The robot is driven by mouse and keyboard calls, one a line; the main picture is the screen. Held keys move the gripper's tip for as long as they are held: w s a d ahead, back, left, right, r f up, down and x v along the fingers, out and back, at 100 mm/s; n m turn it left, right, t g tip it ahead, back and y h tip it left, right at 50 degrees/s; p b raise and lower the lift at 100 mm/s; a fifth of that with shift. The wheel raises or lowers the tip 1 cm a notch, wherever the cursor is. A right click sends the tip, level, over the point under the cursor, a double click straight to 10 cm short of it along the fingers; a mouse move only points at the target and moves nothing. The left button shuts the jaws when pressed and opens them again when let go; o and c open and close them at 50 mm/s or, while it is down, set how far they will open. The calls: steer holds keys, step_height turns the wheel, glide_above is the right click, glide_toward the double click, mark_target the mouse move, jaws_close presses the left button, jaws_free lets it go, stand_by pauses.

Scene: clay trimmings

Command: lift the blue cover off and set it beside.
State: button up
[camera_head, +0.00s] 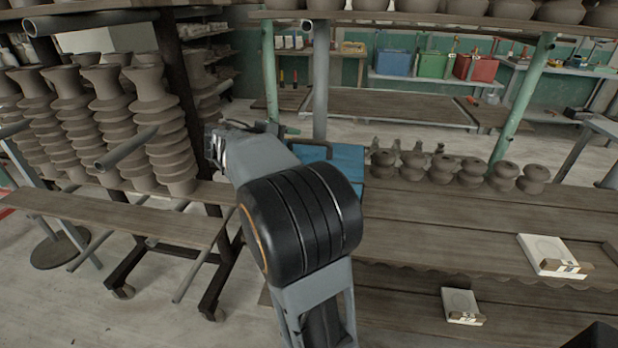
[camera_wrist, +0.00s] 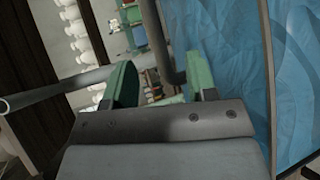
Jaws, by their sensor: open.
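The blue cover (camera_head: 348,160) lies at the left end of the wooden shelf, partly hidden behind my arm. In the wrist view the crinkled blue cover (camera_wrist: 298,75) fills the right side. A dark curved bar (camera_wrist: 170,50), which looks like a handle, runs beside it and passes between and beyond my fingers. My gripper (camera_wrist: 160,82) is open, with its green fingers apart and nothing seen held between them. In the head view my gripper is mostly hidden by my arm at the cover's left. Whether a finger touches the bar or cover, I cannot tell.
Stacked clay pots (camera_head: 160,125) stand on a rack at the left. Several small clay pieces (camera_head: 442,168) line the shelf right of the cover. A green post (camera_head: 270,75) and a grey post (camera_head: 320,80) rise near my gripper.

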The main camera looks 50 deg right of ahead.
mark_target(307, 143)
steer(key=shift+x, duration=2.6)
steer(key=shift+r, duration=0.1)
steer(key=shift+c, duration=0.5)
jaws_close()
